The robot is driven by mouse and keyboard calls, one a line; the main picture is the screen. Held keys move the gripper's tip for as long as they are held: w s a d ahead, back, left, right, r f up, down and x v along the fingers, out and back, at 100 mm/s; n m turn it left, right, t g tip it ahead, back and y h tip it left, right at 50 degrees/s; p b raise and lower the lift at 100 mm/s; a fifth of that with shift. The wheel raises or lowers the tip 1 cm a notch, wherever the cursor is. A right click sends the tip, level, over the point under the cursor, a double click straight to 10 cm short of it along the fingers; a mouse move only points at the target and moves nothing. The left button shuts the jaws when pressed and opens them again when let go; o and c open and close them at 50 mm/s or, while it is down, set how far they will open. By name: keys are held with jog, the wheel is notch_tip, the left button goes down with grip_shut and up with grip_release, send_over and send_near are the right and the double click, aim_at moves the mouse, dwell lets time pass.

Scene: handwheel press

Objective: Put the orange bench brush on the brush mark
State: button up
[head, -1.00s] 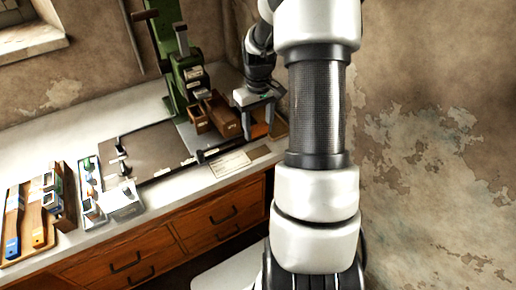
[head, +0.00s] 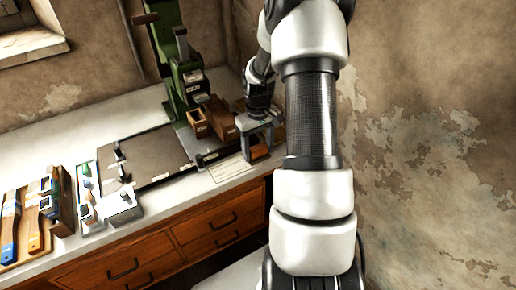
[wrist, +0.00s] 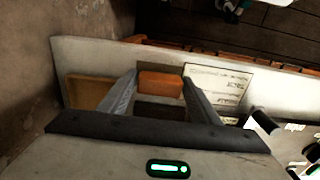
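My gripper (wrist: 160,80) is low over the right end of the bench. The orange bench brush (wrist: 160,84) lies between its fingertips, which appear to touch it on both sides. A dark patch shows below the orange block, and I cannot tell whether it is bristle or bench surface. In the head view the brush (head: 259,152) shows under the gripper (head: 260,146), near the bench's front edge. A tan, bordered rectangle (wrist: 88,92), possibly the brush mark, lies on the bench to the left of the gripper in the wrist view. Whether the brush touches the bench is unclear.
A printed card (head: 230,168) lies left of the gripper. The green press (head: 180,55) and open wooden boxes (head: 215,118) stand behind. A dark mat (head: 155,155) covers mid-bench. Trays with tools (head: 35,220) are at far left. The wall is close on the right.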

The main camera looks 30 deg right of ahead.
aim_at(258, 147)
jog(key=shift+o, duration=0.9)
jog(key=shift+r, duration=0.35)
notch_tip(258, 147, up, 12)
jog(key=p, duration=0.1)
jog(key=shift+f+p, duration=0.15)
jog(key=shift+p, duration=0.15)
